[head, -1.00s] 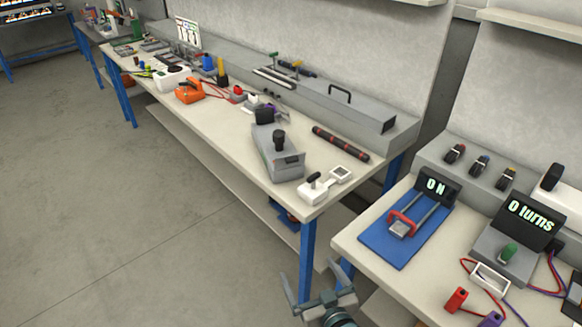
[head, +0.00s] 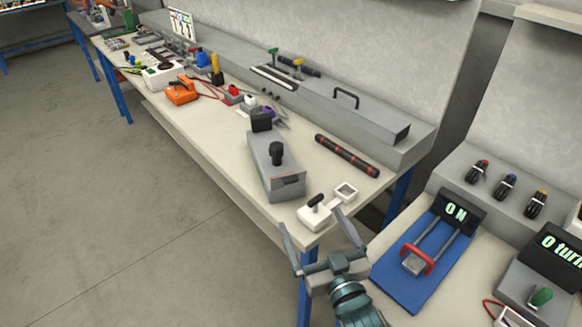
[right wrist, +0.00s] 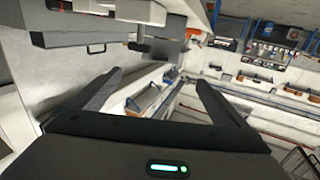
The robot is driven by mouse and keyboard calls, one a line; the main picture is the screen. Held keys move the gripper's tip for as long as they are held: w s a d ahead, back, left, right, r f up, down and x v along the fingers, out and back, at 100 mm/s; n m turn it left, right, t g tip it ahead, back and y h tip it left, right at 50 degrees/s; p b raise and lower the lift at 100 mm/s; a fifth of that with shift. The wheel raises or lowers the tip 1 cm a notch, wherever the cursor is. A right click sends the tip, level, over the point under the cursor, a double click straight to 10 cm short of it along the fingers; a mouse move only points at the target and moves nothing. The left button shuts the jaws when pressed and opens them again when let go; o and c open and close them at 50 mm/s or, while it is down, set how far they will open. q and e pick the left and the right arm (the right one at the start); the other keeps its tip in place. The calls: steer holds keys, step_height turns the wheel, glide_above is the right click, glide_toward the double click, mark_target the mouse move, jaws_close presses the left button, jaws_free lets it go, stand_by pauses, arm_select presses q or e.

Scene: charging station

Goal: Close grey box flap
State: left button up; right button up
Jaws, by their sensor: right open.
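A grey box (head: 270,160) with a black knob (head: 276,152) on top and a black block at its far end stands near the front right of the long workbench. Its near end shows a grey panel with a dark slot; I cannot tell how its flap stands. A longer grey box (head: 330,95) with a black handle lies along the wall. My right gripper (head: 315,222) is open and empty at the bench's near right corner, short of the grey box. Its spread fingers also show in the right wrist view (right wrist: 160,80). My left gripper is not in view.
A white device (head: 315,215) with a black lever and an open square frame sits close by the right gripper. A black-red rod (head: 346,155) lies behind. A blue board (head: 420,260) with a red handle is on the right table. Floor at left is clear.

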steer(key=p, duration=0.3)
glide_toward(291, 179)
steer(key=x, duration=0.9)
steer(key=shift+w, duration=0.25)
steer(key=shift+x, duration=0.8)
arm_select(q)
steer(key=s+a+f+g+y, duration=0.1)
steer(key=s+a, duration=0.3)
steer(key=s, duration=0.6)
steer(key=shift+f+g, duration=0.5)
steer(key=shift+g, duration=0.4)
arm_select(e)
steer(key=shift+a+f, duration=0.1)
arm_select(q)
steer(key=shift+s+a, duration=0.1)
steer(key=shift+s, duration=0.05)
arm_select(e)
steer(key=shift+c, duration=0.6)
steer(key=c, duration=1)
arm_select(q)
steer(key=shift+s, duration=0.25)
arm_select(e)
steer(key=shift+o, duration=0.2)
